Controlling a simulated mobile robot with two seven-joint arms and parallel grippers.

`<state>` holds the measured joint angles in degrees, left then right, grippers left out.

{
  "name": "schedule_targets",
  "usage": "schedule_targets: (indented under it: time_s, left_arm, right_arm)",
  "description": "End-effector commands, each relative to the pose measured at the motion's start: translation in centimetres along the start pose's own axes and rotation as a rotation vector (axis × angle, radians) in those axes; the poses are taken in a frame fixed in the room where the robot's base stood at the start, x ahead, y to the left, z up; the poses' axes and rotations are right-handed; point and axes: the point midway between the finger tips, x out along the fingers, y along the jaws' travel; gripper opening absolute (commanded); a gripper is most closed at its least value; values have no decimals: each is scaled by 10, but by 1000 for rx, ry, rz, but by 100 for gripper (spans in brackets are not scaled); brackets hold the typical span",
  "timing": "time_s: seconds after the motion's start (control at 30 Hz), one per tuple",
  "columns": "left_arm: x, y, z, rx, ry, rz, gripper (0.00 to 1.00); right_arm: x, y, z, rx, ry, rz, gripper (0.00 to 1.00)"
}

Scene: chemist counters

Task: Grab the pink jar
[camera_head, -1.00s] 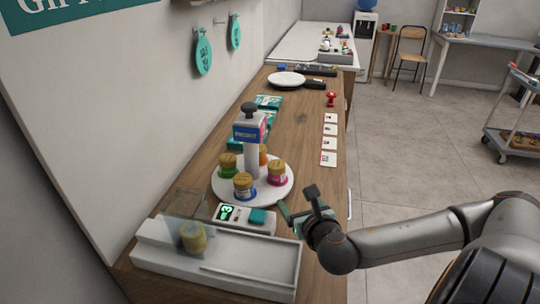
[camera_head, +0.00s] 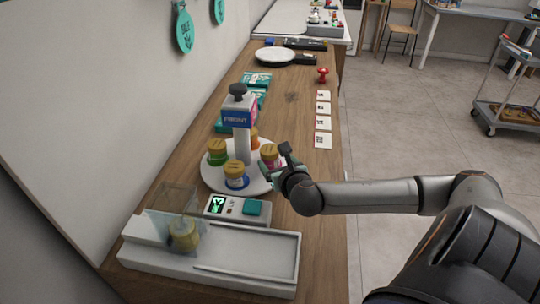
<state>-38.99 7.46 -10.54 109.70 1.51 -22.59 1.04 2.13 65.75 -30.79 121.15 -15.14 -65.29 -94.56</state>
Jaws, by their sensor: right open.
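The pink jar (camera_head: 269,154) has a gold-tan lid and stands on the right side of a round white carousel (camera_head: 212,184). A green jar (camera_head: 217,152), a blue jar (camera_head: 235,177) and an orange jar (camera_head: 254,138) stand on the same carousel around a post with a "FRONT" sign (camera_head: 238,119). My right gripper (camera_head: 276,166) is at the carousel's right edge, right beside the pink jar. It is open; its fingers are partly hidden by its own wrist, and I cannot tell whether they touch the jar. My left gripper is not in view.
A white tray (camera_head: 150,262) with a clear cover over a yellowish jar (camera_head: 184,235) lies in front. A white device with a green display (camera_head: 217,204) stands between tray and carousel. Cards (camera_head: 323,124) and a red stamp (camera_head: 323,75) lie along the counter's right side.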

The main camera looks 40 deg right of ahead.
Motion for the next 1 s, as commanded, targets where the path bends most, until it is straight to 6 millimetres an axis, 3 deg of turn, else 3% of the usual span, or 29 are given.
schedule_targets:
  time_s: [0.33,0.67,1.0]
  left_arm:
    - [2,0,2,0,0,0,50]
    - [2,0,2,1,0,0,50]
    - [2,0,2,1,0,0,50]
  right_arm:
    - [43,3,0,2,0,-2,79]
    - [49,3,-1,-2,1,1,79]
    - [49,3,-1,-1,1,0,42]
